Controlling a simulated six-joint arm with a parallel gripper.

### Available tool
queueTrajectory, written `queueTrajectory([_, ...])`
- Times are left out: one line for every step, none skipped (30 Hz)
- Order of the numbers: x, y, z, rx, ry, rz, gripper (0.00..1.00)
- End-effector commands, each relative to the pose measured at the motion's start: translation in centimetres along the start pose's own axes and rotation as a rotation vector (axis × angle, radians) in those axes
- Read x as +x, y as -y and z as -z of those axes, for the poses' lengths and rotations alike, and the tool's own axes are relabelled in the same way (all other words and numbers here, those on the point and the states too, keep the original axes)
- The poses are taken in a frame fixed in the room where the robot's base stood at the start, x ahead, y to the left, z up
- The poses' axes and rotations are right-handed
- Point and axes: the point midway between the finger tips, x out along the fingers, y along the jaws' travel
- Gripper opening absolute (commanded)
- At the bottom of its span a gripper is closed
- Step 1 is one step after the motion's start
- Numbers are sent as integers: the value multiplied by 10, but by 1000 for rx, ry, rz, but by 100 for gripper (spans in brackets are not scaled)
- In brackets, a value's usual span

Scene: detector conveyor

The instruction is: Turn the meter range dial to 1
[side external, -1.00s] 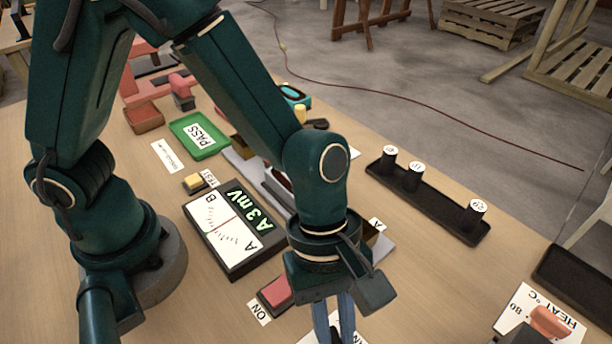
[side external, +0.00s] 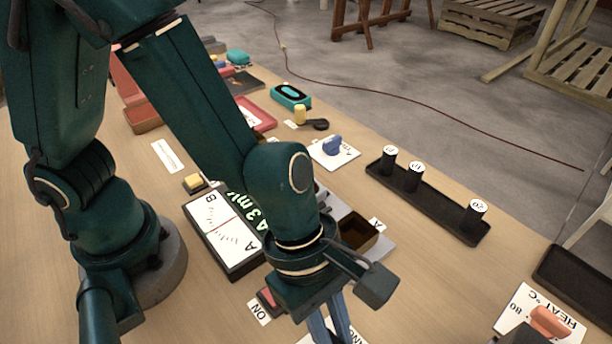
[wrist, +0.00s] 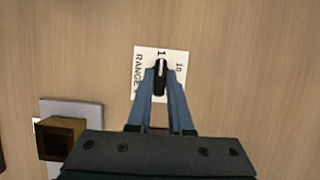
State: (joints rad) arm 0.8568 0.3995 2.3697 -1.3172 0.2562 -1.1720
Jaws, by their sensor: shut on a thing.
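The range dial (wrist: 160,76) is a black knob with a white pointer line on a white plate (wrist: 141,54) marked RANGE, 1 and 10. In the wrist view the pointer lies at the 1 mark. My gripper (wrist: 161,88) is shut on the knob, one finger on each side.
A red ON button (side external: 266,300) and an open brown box (side external: 357,232) are close to my gripper. A black rack (side external: 440,206) with several labelled weights is at right. A HEAT dial (side external: 550,322) is at lower right. Bare wood surrounds the range plate.

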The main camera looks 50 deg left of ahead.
Motion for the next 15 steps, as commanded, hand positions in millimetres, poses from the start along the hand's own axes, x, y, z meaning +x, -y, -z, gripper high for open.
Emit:
queueTrajectory([0,0,0,-4,1,-1,0])
queueTrajectory([0,0,0,-4,1,-1,0])
queueTrajectory([0,0,0,-4,1,-1,0])
queueTrajectory([0,0,0,-4,1,-1,0])
queueTrajectory([0,0,0,-4,1,-1,0])
queueTrajectory([0,0,0,-4,1,-1,26])
queueTrajectory([0,0,0,-4,1,-1,38])
queueTrajectory([0,0,0,-3,1,-1,49])
queueTrajectory([0,0,0,-3,1,0,49])
queueTrajectory([0,0,0,-3,1,0,49])
queueTrajectory([0,0,0,-2,1,0,49])
queueTrajectory([0,0,0,-2,1,0,49])
queueTrajectory([0,0,0,-2,1,0,49])
queueTrajectory([0,0,0,-2,1,0,49])
queueTrajectory([0,0,0,-1,1,0,49])
